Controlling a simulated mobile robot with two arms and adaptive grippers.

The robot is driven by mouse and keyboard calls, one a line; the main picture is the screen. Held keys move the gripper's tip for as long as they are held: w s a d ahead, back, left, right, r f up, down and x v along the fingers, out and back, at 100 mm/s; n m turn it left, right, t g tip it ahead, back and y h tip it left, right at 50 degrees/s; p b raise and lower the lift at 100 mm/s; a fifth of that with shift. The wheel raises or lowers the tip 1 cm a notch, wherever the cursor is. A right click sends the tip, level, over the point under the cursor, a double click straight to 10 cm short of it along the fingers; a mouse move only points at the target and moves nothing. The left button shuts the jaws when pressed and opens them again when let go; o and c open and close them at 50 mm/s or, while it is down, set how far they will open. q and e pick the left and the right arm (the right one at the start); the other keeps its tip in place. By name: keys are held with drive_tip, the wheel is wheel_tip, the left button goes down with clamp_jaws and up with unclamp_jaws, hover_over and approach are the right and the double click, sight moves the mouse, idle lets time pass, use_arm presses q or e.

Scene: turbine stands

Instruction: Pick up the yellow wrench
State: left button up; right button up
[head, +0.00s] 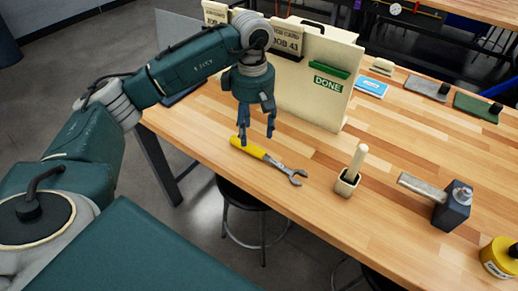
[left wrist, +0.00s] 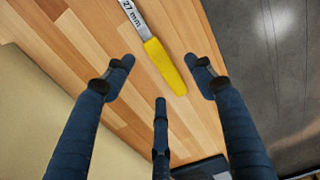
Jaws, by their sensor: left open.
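The yellow wrench (head: 268,158) lies flat on the wooden table near its front edge, with its yellow handle to the left and its grey open jaw to the right. In the left wrist view the yellow handle (left wrist: 165,67) and a grey shank marked "27 mm" show. My left gripper (head: 256,136) is open and empty above the handle, fingers pointing down. In the left wrist view its fingers (left wrist: 162,88) stand spread on both sides of the handle, apart from it. My right gripper is not in view.
A cream board (head: 305,95) with a green "DONE" label stands behind the wrench. To the right are a small holder (head: 346,184) with a wooden handle, a dark block with a hammer-like tool (head: 452,205) and a yellow container (head: 499,258). A stool (head: 250,205) stands below the table edge (head: 215,165).

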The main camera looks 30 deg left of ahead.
sight(257, 147)
use_arm(q)
drive_tip(key=shift+f, duration=0.55)
drive_tip(key=shift+w+f, duration=0.1)
drive_tip(key=shift+f, duration=0.2)
drive_tip(key=shift+w+f+p, duration=0.1)
drive_tip(key=shift+f+p, duration=0.25)
drive_tip(key=shift+f, duration=0.05)
drive_tip(key=f, duration=0.1)
drive_tip(key=f+p, duration=0.2)
drive_tip(key=shift+d+f, duration=0.25)
drive_tip(key=shift+d, duration=0.05)
drive_tip(key=shift+f, duration=0.35)
drive_tip(key=shift+w+f, duration=0.1)
drive_tip(key=shift+f, duration=0.1)
drive_tip(key=c, duration=1.2)
clamp_jaws()
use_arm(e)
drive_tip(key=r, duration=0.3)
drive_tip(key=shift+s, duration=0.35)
